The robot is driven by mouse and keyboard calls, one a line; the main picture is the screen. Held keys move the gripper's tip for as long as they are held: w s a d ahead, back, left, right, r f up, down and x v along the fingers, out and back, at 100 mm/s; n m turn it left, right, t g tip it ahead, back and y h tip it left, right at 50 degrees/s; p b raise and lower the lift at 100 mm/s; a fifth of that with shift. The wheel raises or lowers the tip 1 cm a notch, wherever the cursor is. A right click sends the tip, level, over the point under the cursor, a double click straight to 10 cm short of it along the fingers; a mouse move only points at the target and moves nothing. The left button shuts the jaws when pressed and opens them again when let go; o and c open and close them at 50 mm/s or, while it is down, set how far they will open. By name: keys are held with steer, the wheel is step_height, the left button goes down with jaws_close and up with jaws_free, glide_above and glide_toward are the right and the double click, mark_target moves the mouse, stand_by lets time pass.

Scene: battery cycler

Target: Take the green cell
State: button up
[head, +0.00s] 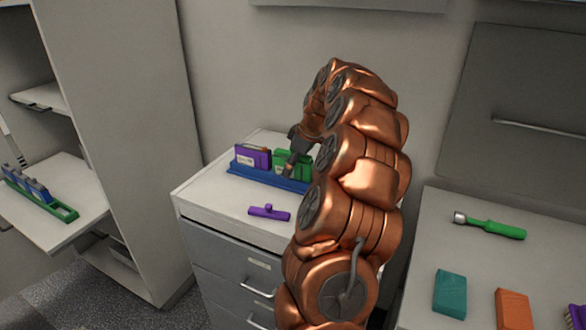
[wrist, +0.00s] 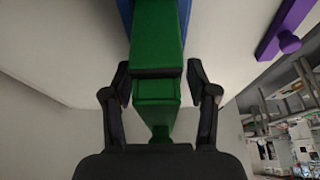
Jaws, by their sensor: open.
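The green cell (head: 281,162) stands in a blue rack (head: 250,176) on top of the drawer cabinet, to the right of a purple cell (head: 252,157). My dark gripper (head: 291,168) is at the green cell and hides part of it. In the wrist view the green cell (wrist: 157,88) reaches down between the two fingers of my gripper (wrist: 158,85). The fingers are apart, one on each side of it, with a gap showing on both sides. A bit of the blue rack shows at the top of the wrist view (wrist: 125,12).
A purple piece with a knob (head: 269,212) lies in front of the rack; it also shows in the wrist view (wrist: 287,28). A green-handled tool (head: 490,227), a teal block (head: 450,293) and an orange block (head: 514,309) lie on the right counter. A green rack (head: 62,211) holds blue cells at left.

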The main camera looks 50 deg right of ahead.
jaws_close()
stand_by(0.5)
